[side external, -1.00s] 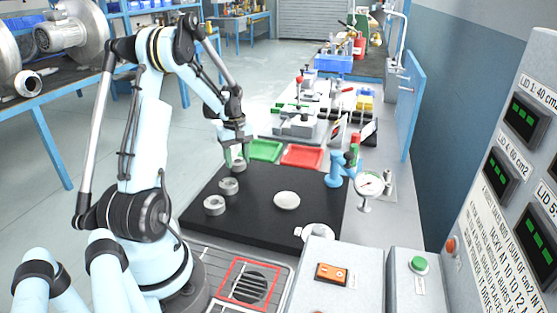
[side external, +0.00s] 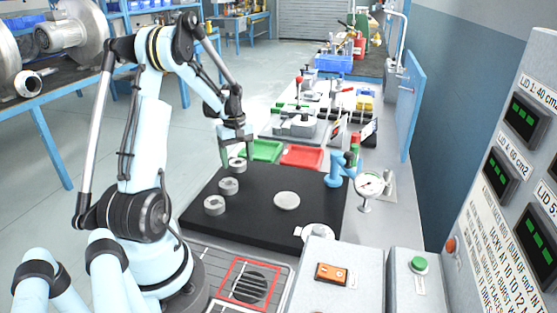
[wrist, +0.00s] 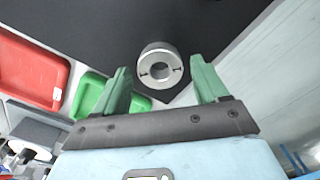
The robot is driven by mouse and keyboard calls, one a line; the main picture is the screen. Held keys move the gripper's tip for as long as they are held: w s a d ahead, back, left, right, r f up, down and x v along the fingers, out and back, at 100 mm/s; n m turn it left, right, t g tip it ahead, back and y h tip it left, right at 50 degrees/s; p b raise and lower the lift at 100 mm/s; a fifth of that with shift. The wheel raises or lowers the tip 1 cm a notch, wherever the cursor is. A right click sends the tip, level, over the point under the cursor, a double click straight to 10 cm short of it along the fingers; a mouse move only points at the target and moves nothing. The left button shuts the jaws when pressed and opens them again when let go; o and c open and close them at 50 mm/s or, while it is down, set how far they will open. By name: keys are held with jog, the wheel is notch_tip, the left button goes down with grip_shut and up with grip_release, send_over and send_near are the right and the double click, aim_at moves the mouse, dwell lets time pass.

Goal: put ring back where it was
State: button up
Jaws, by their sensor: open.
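Three grey rings lie on the black mat (side external: 262,221) in the side external view. The far ring (side external: 237,164) sits at the mat's far left corner; the middle ring (side external: 228,186) and the near ring (side external: 214,205) lie in a row toward the camera. My gripper (side external: 236,155) is open and empty, just above the far ring. In the wrist view, the far ring (wrist: 160,66) lies on the mat beyond and between my green fingertips (wrist: 160,82), apart from both. I cannot tell which ring the task means.
A pale disc (side external: 287,200) lies mid-mat. A green tray (side external: 262,150) and a red tray (side external: 302,156) stand behind the mat. A blue stand (side external: 337,170) and a dial gauge (side external: 368,185) are at the right. The mat's right front is mostly clear.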

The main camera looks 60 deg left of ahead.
notch_tip(320, 180, up, 11)
jog(key=w+d+r+m+t, duration=0.1)
jog(key=w+d+m, duration=0.15)
jog(key=d, duration=0.35)
jog(key=w+d+r+m+t+y, duration=0.1)
jog(key=d+r+m, duration=0.15)
jog(key=d, duration=0.25)
jog(key=w+d+m+t, duration=0.1)
jog(key=d+m, duration=0.2)
jog(key=d, duration=0.3)
jog(key=s+d+f+m+t, duration=0.1)
jog(key=d+m+t, duration=0.1)
jog(key=d+m, duration=0.3)
jog(key=s+d+f+m+t+h, duration=0.1)
jog(key=d+m, duration=0.4)
jog(key=d, duration=0.7)
jog(key=shift+s+t, duration=0.6)
jog(key=shift+s, duration=0.05)
jog(key=shift+a, duration=0.1)
